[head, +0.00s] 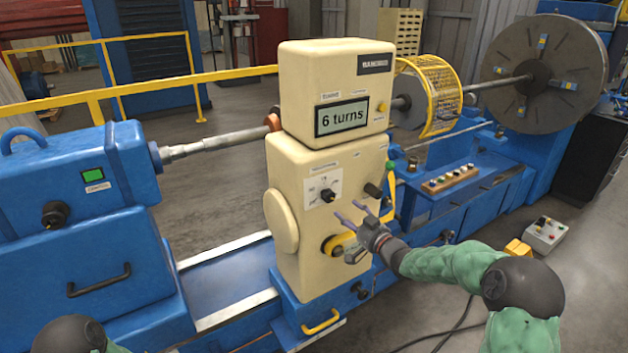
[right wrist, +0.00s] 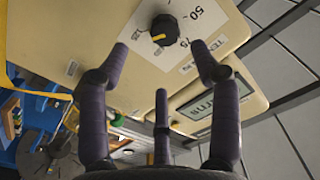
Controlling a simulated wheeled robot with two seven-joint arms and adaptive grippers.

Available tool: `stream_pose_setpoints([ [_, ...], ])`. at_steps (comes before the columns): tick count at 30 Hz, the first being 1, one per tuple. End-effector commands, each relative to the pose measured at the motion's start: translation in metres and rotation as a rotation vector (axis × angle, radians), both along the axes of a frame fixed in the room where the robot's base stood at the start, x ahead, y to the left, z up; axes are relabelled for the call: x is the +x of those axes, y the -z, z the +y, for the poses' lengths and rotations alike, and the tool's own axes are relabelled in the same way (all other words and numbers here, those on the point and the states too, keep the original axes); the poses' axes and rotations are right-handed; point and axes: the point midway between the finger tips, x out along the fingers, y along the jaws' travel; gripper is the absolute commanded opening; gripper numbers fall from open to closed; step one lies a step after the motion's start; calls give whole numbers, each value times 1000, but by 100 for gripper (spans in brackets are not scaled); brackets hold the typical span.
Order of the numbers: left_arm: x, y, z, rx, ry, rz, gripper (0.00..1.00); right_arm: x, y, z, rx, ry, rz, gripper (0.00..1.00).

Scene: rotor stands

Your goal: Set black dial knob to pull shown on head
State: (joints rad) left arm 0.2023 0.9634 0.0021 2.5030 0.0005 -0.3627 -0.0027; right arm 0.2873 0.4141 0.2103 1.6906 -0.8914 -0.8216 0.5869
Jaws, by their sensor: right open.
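The black dial knob (head: 327,195) sits on a white scale plate (head: 322,188) on the front of the cream head. In the right wrist view the knob (right wrist: 165,29) has a yellow pointer mark, and 50, 75 and 125 show around it. The pointer is on the side toward 125; its exact setting is hard to tell. The display (head: 342,116) on the upper box reads "6 turns". My right gripper (head: 350,215) is open and empty, below and right of the knob, fingers toward the panel. In the right wrist view its fingertips (right wrist: 163,60) are apart from the knob. My left gripper is out of view.
Blue machine bed (head: 225,280) runs below. A grey control box (head: 544,235) lies on the floor.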

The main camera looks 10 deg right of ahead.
Motion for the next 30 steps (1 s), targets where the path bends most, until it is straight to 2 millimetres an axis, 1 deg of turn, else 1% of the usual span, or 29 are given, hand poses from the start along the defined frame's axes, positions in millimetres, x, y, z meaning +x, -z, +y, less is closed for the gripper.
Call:
stream_pose_setpoints([
  [1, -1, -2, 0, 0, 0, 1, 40, 1, -4, 0, -1, -3, -6, 64],
  [5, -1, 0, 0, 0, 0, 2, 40, 10, -5, 3, -2, -5, -10, 64],
  [8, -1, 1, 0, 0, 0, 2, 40, 22, -5, 8, -2, -6, -10, 64],
  [15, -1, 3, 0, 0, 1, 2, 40, 61, -3, 22, -2, -4, -8, 64],
  [21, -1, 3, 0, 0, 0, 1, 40, 86, -5, 30, -3, -4, -10, 64],
  [25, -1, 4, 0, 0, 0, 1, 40, 96, -4, 34, -1, -3, -8, 64],
  [30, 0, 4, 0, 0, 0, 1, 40, 102, -5, 36, -2, -3, -9, 64],
])
